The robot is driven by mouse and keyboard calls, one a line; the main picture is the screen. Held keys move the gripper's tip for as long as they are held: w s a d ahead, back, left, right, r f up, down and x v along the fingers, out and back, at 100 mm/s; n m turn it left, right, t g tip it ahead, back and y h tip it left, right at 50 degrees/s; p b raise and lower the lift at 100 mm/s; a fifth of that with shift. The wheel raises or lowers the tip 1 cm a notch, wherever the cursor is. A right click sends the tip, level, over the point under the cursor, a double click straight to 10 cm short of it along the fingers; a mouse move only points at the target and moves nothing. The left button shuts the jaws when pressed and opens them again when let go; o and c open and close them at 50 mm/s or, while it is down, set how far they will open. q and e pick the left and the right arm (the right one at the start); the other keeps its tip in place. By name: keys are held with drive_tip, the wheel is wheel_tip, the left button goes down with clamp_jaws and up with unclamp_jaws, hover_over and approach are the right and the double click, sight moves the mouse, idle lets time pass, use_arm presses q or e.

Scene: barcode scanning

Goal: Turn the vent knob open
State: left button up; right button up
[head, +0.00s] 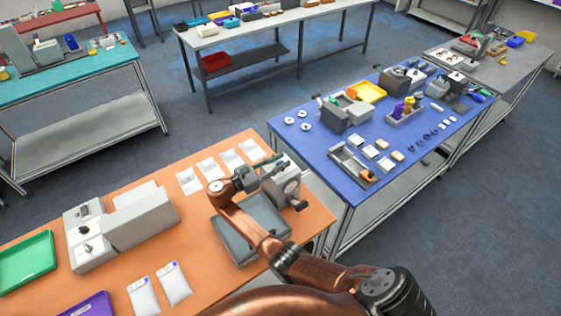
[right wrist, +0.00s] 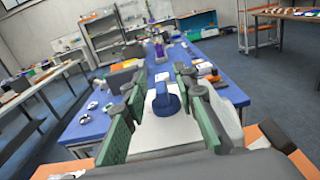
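A blue knob (right wrist: 166,99) stands on a pale face of a grey-white device in the right wrist view. The device (head: 289,188) is at the right end of the orange table in the head view, with black parts on its right side. My right gripper (head: 272,167) is at the device's top in the head view. In the right wrist view its green-padded fingers (right wrist: 161,88) are spread on either side of the knob, with gaps visible. In the head view the gripper hides the knob. My left gripper is not in view.
A grey tray (head: 232,243) lies beside the device, under my right arm. A grey-white box unit (head: 145,222), white packets (head: 174,284) and a green tray (head: 27,258) are farther left. A blue table (head: 330,172) with scattered items stands to the right.

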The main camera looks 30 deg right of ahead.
drive_tip(key=a, duration=1.2)
drive_tip(key=shift+s, duration=0.35)
